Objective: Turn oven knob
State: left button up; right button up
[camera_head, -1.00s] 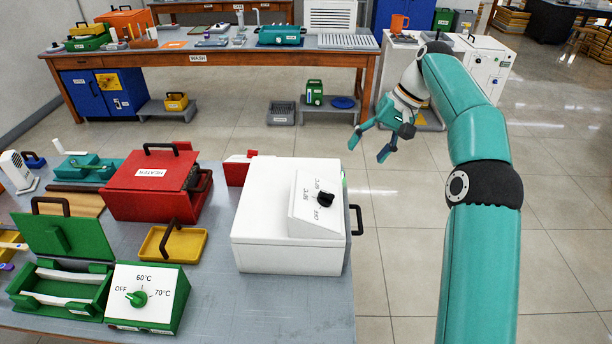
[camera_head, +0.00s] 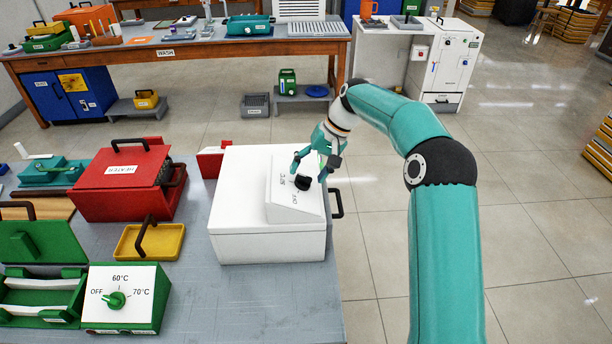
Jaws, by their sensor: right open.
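The white oven box (camera_head: 242,205) stands on the near table, with a sloped panel (camera_head: 290,205) on its top right. A black knob (camera_head: 303,182) sits on that panel, with printed marks beside it. My right gripper (camera_head: 313,172) is open, its teal fingers around or just above the knob; I cannot tell whether they touch it. My left gripper is not in view.
A red heater box (camera_head: 115,190), a yellow tray (camera_head: 150,242) and a green box with a green dial (camera_head: 115,300) share the table (camera_head: 240,300). A black handle (camera_head: 337,204) juts from the oven's right side. Tiled floor lies open to the right.

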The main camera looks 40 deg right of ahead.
jog(key=shift+x, duration=0.95)
jog(key=shift+c, duration=0.2)
jog(key=c, duration=1.1)
